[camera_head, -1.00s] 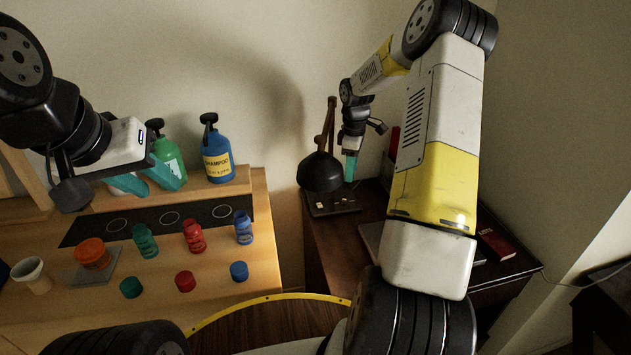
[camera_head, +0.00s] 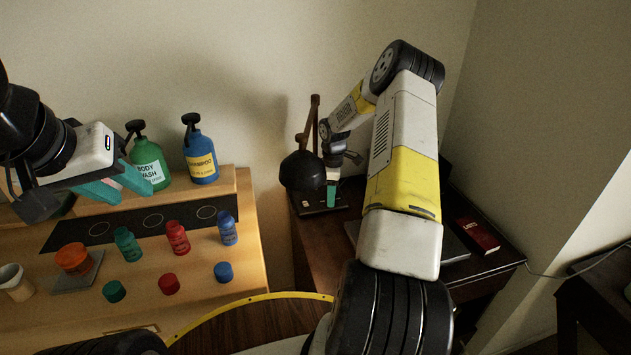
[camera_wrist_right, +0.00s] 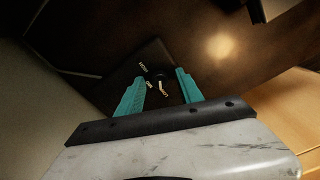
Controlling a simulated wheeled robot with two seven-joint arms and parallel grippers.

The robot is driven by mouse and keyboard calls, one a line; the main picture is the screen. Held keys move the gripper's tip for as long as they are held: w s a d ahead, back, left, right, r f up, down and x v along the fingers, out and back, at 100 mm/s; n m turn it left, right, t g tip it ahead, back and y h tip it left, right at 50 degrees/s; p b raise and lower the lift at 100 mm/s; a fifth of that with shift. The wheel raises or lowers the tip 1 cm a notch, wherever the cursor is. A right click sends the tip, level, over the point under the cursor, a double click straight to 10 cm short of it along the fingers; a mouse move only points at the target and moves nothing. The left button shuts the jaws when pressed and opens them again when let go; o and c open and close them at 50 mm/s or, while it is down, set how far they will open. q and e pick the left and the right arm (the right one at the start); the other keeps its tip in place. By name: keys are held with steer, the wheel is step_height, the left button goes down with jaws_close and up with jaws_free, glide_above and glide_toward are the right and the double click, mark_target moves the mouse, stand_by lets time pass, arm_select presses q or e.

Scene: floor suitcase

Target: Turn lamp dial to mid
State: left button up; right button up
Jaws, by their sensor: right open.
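The desk lamp has a black shade (camera_head: 303,171) on a jointed brown arm and a dark flat base (camera_head: 308,207) on the dark table. In the right wrist view the small dark dial (camera_wrist_right: 158,76) sits on the base, with small pale labels around it, too small to read surely. A pale mark lies at the dial's near side. My right gripper (camera_head: 331,195) is just right of the shade, pointing down over the base. In the wrist view its teal fingers (camera_wrist_right: 160,78) are apart, on either side of the dial; contact cannot be told. My left gripper (camera_head: 126,188) is open and empty near the bottles.
A red book (camera_head: 477,236) and a flat grey object (camera_head: 454,246) lie on the dark table (camera_head: 325,240). Green (camera_head: 149,165) and blue (camera_head: 201,160) pump bottles stand on the wooden shelf at left, with small bottles and caps below. The shade hangs close beside my right gripper.

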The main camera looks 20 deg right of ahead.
steer(key=shift+c, duration=0.4)
jaws_close()
steer(key=shift+m, duration=0.4)
steer(key=m, duration=0.4)
steer(key=shift+r+m, duration=0.1)
steer(key=shift+m, duration=0.2)
steer(key=m, duration=0.6)
steer(key=shift+m, duration=0.3)
steer(key=shift+o, duration=0.4)
jaws_free()
